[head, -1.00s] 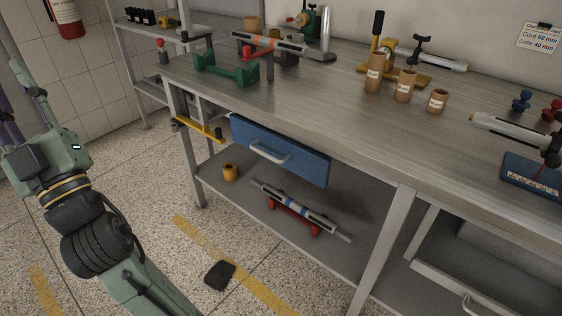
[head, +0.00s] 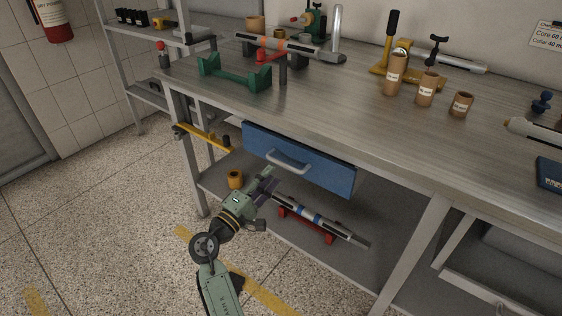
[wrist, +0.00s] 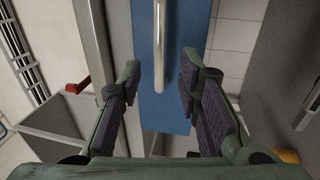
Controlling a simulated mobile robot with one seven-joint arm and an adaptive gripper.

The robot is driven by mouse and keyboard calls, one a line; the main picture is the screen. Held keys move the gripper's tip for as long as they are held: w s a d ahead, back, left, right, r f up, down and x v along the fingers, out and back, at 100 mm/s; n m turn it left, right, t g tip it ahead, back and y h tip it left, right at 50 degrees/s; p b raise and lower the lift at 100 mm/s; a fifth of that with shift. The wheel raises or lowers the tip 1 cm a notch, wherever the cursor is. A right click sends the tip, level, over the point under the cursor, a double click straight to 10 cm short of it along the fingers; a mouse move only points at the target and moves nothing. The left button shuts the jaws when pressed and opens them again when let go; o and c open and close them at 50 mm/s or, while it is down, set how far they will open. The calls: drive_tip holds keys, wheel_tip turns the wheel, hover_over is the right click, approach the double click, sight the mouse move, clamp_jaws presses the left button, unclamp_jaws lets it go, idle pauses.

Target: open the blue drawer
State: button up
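The blue drawer (head: 325,175) hangs under the workbench top and looks closed in the head view. Its silver bar handle (head: 288,164) is on its front. In the wrist view the blue front (wrist: 185,60) runs up the middle, with the handle (wrist: 160,45) in line with the gap between the fingers. My gripper (head: 268,180) is just in front of and a little below the handle in the head view. In the wrist view my gripper (wrist: 161,85) is open, one finger on each side of the handle's line, with nothing gripped. Whether it touches the handle cannot be told.
The workbench top (head: 340,110) carries a green stand (head: 235,75) and several brown cardboard tubes. A yellow clamp (head: 200,136) sits left of the drawer. The lower shelf holds a yellow roll (head: 235,179) and a long roller on red supports (head: 310,225).

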sight(281, 163)
drive_tip(key=p+x, duration=0.1)
drive_tip(key=x, duration=0.5)
drive_tip(key=shift+w+d, duration=0.1)
drive_tip(key=shift+w, duration=0.1)
clamp_jaws()
idle(0.6)
